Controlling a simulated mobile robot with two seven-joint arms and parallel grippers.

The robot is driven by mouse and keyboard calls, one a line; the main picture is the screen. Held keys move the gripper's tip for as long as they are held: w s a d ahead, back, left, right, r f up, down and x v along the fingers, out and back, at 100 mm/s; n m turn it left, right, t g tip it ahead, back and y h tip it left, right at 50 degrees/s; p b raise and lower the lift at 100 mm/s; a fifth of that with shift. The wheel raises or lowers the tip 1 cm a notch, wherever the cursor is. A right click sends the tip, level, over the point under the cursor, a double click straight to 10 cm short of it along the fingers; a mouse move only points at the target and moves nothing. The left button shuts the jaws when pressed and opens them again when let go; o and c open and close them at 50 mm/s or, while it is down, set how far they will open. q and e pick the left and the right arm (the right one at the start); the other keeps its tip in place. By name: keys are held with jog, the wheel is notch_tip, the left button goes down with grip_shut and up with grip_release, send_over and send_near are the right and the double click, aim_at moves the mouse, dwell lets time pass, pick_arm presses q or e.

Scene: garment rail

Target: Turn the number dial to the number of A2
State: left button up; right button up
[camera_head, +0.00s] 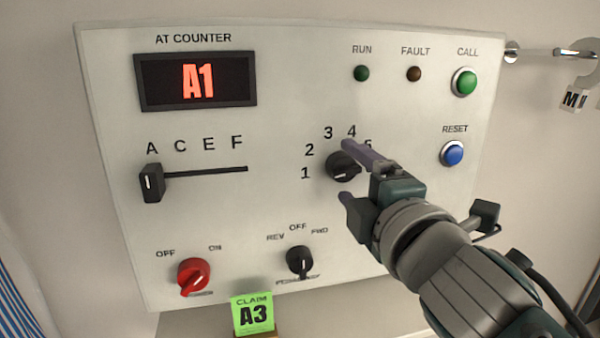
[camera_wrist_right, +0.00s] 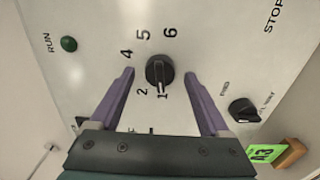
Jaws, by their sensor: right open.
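The black number dial (camera_head: 340,163) is on the white control panel, with numbers in an arc around it. Its white mark points at the 1; the dial also shows in the right wrist view (camera_wrist_right: 159,69). My right gripper (camera_head: 344,170) is open, one purple finger on each side of the dial, with a gap between dial and fingers in the wrist view. It hides some numbers in the head view. The display (camera_head: 197,81) reads A1 in red. The letter slider (camera_head: 151,183) stands at A. My left gripper is not in view.
A red OFF/ON knob (camera_head: 193,275) and a black REV/OFF/FWD knob (camera_head: 299,261) are below. Green CALL (camera_head: 465,82) and blue RESET (camera_head: 453,153) buttons are at the right. A green claim card (camera_head: 252,314) reading A3 stands under the panel.

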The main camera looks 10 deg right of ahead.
jog(key=shift+w, duration=0.5)
grip_shut()
dwell(0.3)
